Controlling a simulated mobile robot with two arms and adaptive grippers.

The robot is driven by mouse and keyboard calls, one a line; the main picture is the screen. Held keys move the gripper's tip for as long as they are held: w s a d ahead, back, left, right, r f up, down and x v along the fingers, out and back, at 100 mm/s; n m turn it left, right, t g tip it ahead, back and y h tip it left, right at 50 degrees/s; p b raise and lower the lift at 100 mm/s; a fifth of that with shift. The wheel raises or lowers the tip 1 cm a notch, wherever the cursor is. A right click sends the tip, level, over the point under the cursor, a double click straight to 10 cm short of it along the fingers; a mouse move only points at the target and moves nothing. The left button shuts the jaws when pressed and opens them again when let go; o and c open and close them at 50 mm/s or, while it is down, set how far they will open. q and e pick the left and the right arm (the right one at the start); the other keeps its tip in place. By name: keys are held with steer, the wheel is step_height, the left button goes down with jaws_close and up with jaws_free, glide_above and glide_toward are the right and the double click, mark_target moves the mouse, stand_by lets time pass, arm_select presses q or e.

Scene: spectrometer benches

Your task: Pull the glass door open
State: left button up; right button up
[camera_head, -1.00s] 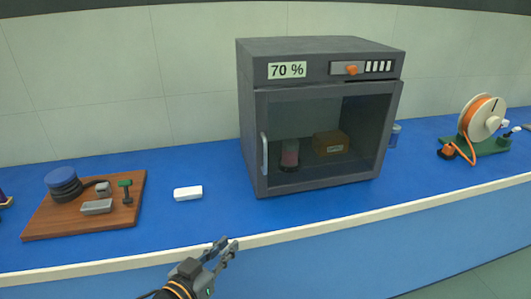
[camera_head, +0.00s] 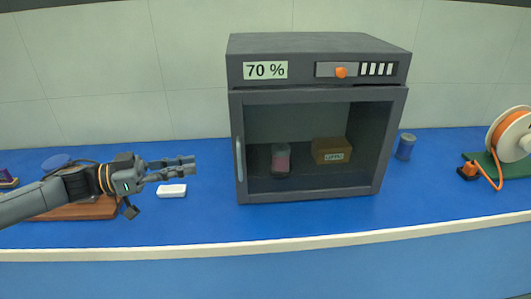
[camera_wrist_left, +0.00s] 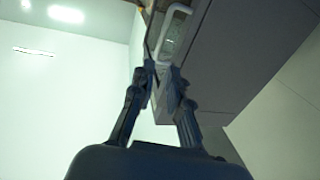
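The dark grey cabinet (camera_head: 320,97) stands on the blue bench with its glass door (camera_head: 345,118) shut. A pale vertical handle (camera_head: 239,160) is on the door's left side; it also shows beyond my fingertips in the left wrist view (camera_wrist_left: 180,11). My left gripper (camera_head: 194,166) is left of the handle at about its height, pointing right, apart from it and empty. In the left wrist view the gripper (camera_wrist_left: 161,78) has its fingers a little apart. My right gripper is in neither view.
Behind the glass are a jar with pink contents (camera_head: 281,160) and a brown box (camera_head: 332,150). A white block (camera_head: 171,191) lies below my left gripper. A wooden board (camera_head: 95,208) is partly behind my arm. A blue jar (camera_head: 405,147) and an orange spool (camera_head: 510,133) stand at right.

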mark_target(241, 176)
arm_select(q)
steer(key=d, duration=0.4)
steer(key=w+d, duration=0.1)
steer(key=d, duration=0.3)
steer(key=w+d, duration=0.1)
steer(key=d, duration=0.3)
steer(key=shift+w+d+p, duration=0.15)
steer(key=shift+w+p, duration=0.05)
steer(key=shift+p, duration=0.2)
jaws_close()
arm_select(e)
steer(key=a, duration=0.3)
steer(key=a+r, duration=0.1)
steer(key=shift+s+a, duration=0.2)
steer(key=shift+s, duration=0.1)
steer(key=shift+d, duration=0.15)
